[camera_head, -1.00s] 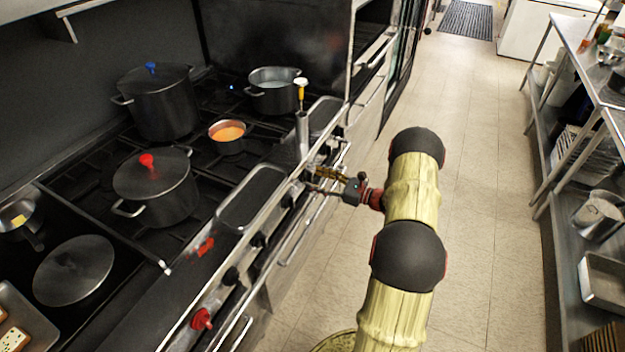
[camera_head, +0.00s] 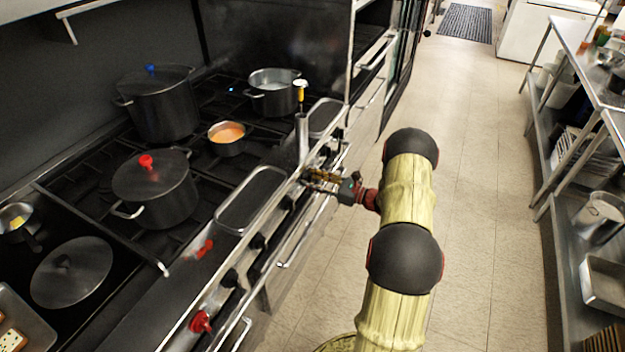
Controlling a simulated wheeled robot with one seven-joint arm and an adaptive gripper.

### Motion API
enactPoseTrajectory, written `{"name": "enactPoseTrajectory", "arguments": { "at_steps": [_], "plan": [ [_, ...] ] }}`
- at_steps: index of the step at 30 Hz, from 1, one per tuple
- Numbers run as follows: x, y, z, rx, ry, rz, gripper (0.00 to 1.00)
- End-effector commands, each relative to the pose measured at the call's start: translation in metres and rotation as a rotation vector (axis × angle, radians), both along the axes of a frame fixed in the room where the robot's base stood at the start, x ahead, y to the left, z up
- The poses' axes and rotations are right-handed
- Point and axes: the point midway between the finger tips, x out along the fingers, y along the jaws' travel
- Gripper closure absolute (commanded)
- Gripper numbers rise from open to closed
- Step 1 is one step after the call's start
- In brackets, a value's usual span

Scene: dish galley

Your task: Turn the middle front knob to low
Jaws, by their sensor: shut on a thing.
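The front panel of the range (camera_head: 273,221) carries a row of knobs. A red knob (camera_head: 200,322) is nearest, then black knobs (camera_head: 231,278), (camera_head: 258,241) and (camera_head: 288,203) run toward the back. Another black knob (camera_head: 338,133) shows beyond my gripper. My gripper (camera_head: 312,178) reaches in from the right and is shut at the panel, on what looks like a front knob. Its fingers hide that knob, so its pointer and setting cannot be read.
A lidded pot with a red knob (camera_head: 155,190), a blue-knobbed pot (camera_head: 160,105), an orange-filled saucepan (camera_head: 227,138) and an open pot (camera_head: 273,92) stand on the range. A yellow-topped utensil stands in a metal holder (camera_head: 302,137) near my gripper. The aisle floor (camera_head: 480,200) is clear.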

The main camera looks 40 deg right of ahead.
Motion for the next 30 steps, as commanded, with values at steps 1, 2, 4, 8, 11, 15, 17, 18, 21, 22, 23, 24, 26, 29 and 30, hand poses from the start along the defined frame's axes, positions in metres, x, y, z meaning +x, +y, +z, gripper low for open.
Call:
{"name": "enactPoseTrajectory", "arguments": {
  "at_steps": [1, 2, 4, 8, 11, 15, 17, 18, 21, 22, 23, 24, 26, 29, 30],
  "plan": [
    [-0.0001, -0.0001, 0.0000, 0.000, 0.000, 0.000, 0.75],
    [-0.0001, -0.0001, 0.0000, 0.000, 0.000, 0.000, 0.77],
    [-0.0001, -0.0001, -0.0001, 0.000, 0.000, 0.000, 0.81],
    [0.0000, -0.0002, -0.0001, 0.000, 0.000, 0.000, 0.88],
    [0.0000, -0.0002, -0.0001, -0.003, -0.001, 0.000, 0.88],
    [-0.0001, -0.0001, -0.0003, -0.024, -0.010, 0.000, 0.88],
    [-0.0001, 0.0001, -0.0005, -0.042, -0.018, 0.000, 0.88],
    [-0.0002, 0.0002, -0.0008, -0.059, -0.024, 0.000, 0.88],
    [-0.0005, 0.0007, -0.0011, -0.111, -0.046, 0.000, 0.88],
    [-0.0004, 0.0007, -0.0010, -0.129, -0.054, 0.000, 0.88],
    [-0.0004, 0.0008, -0.0009, -0.150, -0.062, 0.000, 0.88],
    [-0.0005, 0.0009, -0.0010, -0.177, -0.073, 0.000, 0.88],
    [-0.0006, 0.0012, -0.0015, -0.219, -0.091, 0.000, 0.88],
    [-0.0007, 0.0013, -0.0014, -0.289, -0.120, 0.000, 0.88],
    [-0.0006, 0.0015, -0.0013, -0.318, -0.132, 0.000, 0.88]
  ]
}}
